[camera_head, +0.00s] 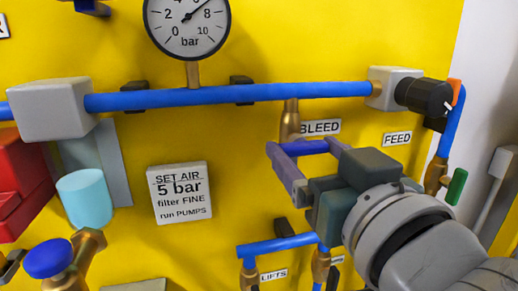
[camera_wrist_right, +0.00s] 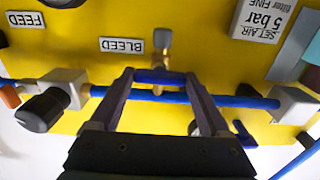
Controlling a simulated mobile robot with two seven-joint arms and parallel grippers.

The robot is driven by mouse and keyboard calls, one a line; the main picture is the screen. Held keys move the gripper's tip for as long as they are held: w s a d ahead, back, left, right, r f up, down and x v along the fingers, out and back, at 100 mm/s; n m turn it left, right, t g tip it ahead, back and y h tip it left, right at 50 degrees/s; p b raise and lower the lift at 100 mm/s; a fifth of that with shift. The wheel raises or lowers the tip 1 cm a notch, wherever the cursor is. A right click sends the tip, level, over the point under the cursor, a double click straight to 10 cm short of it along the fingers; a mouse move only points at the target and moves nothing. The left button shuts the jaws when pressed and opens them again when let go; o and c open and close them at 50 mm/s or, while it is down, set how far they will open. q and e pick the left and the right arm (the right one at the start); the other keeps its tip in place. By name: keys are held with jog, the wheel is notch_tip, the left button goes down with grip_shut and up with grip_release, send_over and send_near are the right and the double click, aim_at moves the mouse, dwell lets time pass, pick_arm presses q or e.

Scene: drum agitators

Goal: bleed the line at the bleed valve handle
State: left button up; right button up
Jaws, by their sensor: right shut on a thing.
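The bleed valve handle (camera_head: 304,148) is a blue bar below the brass bleed fitting (camera_head: 291,122), beside the BLEED label (camera_head: 320,127). My right gripper (camera_head: 302,149) has one finger at each end of the bar and is shut on it. The right wrist view shows the same blue handle (camera_wrist_right: 160,76) spanning the space between the two fingertips, in front of the brass stem. The bar lies roughly level in the head view. The pressure gauge (camera_head: 187,22) stands above the blue pipe, its needle pointing up and right between 6 and 8. My left gripper is not seen.
The blue pipe (camera_head: 190,98) runs across the yellow panel to a grey block and black knob (camera_head: 424,97). A cyan bowl (camera_head: 84,199) and blue knob (camera_head: 48,258) are at left.

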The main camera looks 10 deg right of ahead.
jog(key=c, duration=0.5)
jog(key=n, duration=0.3)
jog(key=shift+r+p, duration=0.1)
jog(key=shift+p, duration=0.25)
jog(key=n, duration=0.3)
jog(key=shift+n, duration=0.4)
jog(key=n+p, duration=0.1)
jog(key=n, duration=1)
jog(key=shift+a, duration=0.1)
